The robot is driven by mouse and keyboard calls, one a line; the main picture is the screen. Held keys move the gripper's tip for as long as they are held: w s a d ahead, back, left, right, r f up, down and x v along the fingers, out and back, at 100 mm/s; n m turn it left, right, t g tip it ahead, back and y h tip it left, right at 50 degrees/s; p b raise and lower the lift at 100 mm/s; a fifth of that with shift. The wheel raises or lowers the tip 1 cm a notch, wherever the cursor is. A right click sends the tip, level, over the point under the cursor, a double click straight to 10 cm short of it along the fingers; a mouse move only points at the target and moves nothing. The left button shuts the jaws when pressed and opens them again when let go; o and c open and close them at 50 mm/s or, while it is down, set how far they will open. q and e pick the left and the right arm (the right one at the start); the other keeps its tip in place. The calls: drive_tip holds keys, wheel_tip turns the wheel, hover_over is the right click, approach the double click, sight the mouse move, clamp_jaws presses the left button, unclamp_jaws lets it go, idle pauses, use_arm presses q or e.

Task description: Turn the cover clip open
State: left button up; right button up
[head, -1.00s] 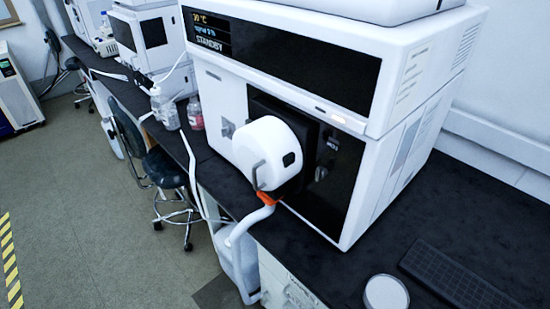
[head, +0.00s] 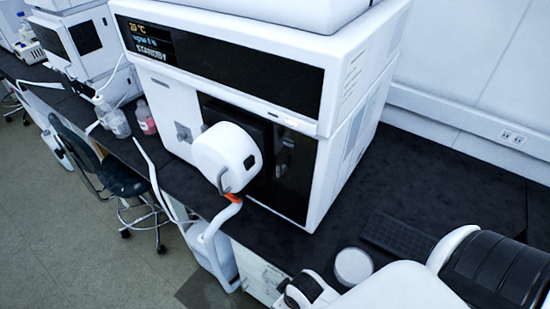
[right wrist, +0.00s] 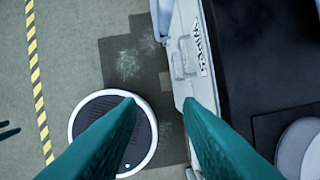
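The white rounded cover (head: 226,156) sits on the front of the large white instrument. A grey curved clip (head: 223,182) is at its lower left edge, above an orange piece (head: 233,198) and a white hose. My right gripper (right wrist: 160,103) shows in the right wrist view as two teal fingers, spread apart with nothing between them. It points down past the bench's front edge, away from the cover. In the head view only white and black links of my right arm show at the lower right; its fingers are not visible there. My left gripper is not identifiable in either view.
The instrument (head: 345,150) stands on a black bench (head: 430,180). A keyboard (head: 398,235) and a white round lid-like object (head: 353,266) lie at its right. Two bottles (head: 117,122) stand left of it. A dark stool (head: 122,180) stands on the floor at left.

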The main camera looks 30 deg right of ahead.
drive_tip(key=w+a+r+n+p, duration=0.2)
drive_tip(key=w+r+n, duration=0.3)
drive_tip(key=r, duration=0.6)
drive_tip(key=w+a+r+n+p, duration=0.15)
drive_tip(key=w+r+n, duration=0.35)
drive_tip(key=r, duration=0.6)
drive_tip(key=n+g+h+b, duration=0.1)
drive_tip(key=n+h, duration=0.3)
drive_tip(key=n, duration=0.6)
approach(278, 167)
wheel_tip(278, 167, down, 4)
drive_tip(key=d+f, duration=0.1)
drive_tip(key=w+d+f, duration=0.1)
drive_tip(key=f, duration=0.1)
drive_tip(key=d+f+p, duration=0.1)
drive_tip(key=shift+w+f, duration=0.25)
drive_tip(key=shift+w+d+f+h, duration=0.15)
drive_tip(key=shift+f+h, duration=0.15)
drive_tip(key=shift+f, duration=0.35)
clamp_jaws()
